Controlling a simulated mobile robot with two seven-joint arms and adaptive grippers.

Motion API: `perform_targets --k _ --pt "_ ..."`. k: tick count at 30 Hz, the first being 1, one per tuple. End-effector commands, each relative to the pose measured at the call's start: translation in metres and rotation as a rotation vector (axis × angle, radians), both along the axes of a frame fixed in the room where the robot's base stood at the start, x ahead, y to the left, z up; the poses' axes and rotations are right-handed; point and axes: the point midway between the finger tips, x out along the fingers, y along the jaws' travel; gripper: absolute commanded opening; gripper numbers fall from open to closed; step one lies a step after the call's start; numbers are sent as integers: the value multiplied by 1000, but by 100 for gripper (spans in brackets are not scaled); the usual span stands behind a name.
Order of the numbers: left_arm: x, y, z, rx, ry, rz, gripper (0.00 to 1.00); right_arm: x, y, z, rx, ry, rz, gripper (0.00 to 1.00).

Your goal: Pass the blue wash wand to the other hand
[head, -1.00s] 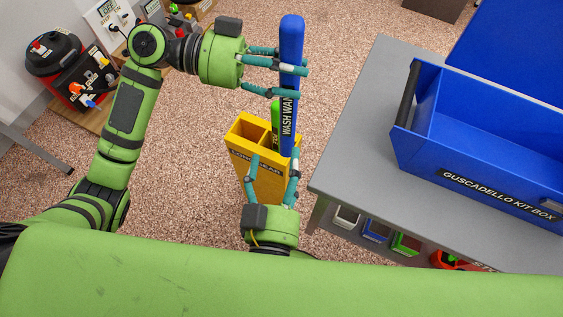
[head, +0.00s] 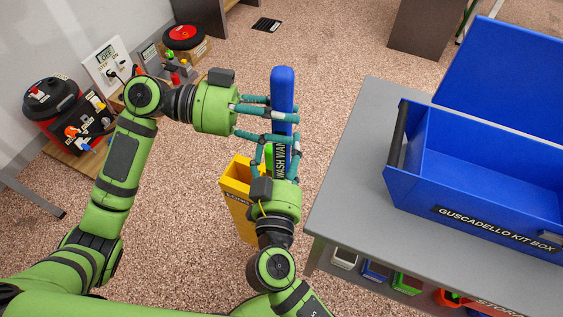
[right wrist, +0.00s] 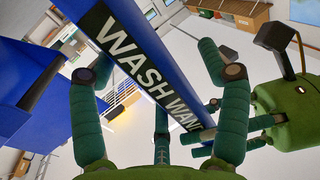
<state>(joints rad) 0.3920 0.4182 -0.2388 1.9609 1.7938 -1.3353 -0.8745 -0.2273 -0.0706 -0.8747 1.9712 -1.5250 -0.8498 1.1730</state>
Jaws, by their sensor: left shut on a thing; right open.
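The blue wash wand (head: 283,85) stands roughly upright in the head view, with a black "WASH WAND" label on its lower part. My left gripper (head: 290,127) is shut on the wand's upper-middle part, its teal fingers coming from the left. My right gripper (head: 277,152) is just below, open, with its fingers on either side of the labelled part. In the right wrist view the wand (right wrist: 135,48) runs diagonally between the right gripper's (right wrist: 160,70) spread fingers. My left gripper (right wrist: 205,140) shows at the right there. The wand's lower end is hidden behind my right gripper.
A yellow bin (head: 236,172) stands behind and left of my right gripper. A grey bench (head: 340,190) on the right bears a blue open kit box (head: 410,185). A red-and-black machine (head: 62,112) stands at the far left. Carpet lies open beyond the wand.

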Motion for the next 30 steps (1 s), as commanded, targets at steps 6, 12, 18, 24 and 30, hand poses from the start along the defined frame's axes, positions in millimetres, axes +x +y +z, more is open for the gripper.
perform_targets --k 6,12,18,24,30 --pt "0 0 1 -1 -1 0 0 1 0 0 0 0 0 76" --pt "0 0 1 -3 -1 -1 0 1 0 0 -1 1 2 8" --pt "-1 -1 2 -5 -1 -4 75 0 2 0 -1 1 5 8" --pt "-1 -1 1 -2 -1 -2 75 0 1 0 -1 -1 2 8" --pt "0 5 1 -1 0 0 75 1 0 1 -1 -2 1 8"
